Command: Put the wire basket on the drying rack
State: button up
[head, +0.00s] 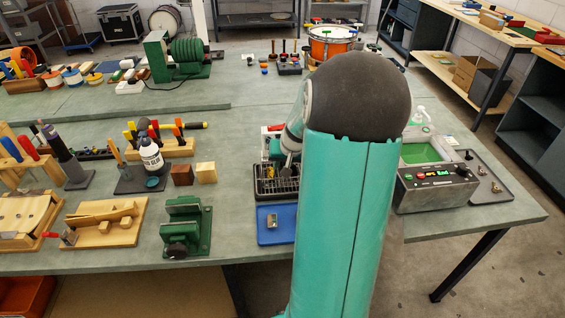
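A black wire grid (273,183) lies on the bench just left of my upright arm, with small items on or in it. I cannot tell whether it is the wire basket or the drying rack, and no second such thing shows clearly. My gripper (287,163) seems to point down at the far edge of this grid. It is small and partly hidden by my arm, so its fingers and any hold are unclear. My arm also hides the bench to the right of the grid.
A blue tray (275,225) with a small metal part lies in front of the grid. To the right stands a control box (436,188) beside a green-bottomed basin (420,153). A green vise-like fixture (187,226) and wooden blocks (206,172) stand left.

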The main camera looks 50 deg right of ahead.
jog(key=shift+o, duration=1.1)
jog(key=shift+r, duration=0.25)
jog(key=v, duration=1.2)
jog(key=a+r+n, duration=0.2)
jog(key=a+r, duration=0.1)
jog(key=a, duration=0.6)
jog(key=a+r+n, duration=0.2)
jog(key=a, duration=0.7)
jog(key=s+a+n, duration=0.2)
jog(key=s+a, duration=0.2)
jog(key=a, duration=0.4)
jog(key=s+a+r+n+y, duration=0.1)
jog(key=s+a+n, duration=0.1)
jog(key=s+a, duration=0.3)
jog(key=a, duration=0.4)
jog(key=shift+s+r+t, duration=0.15)
jog(key=shift+r+t, duration=0.05)
jog(key=shift+t, duration=0.2)
jog(key=shift+d, duration=0.15)
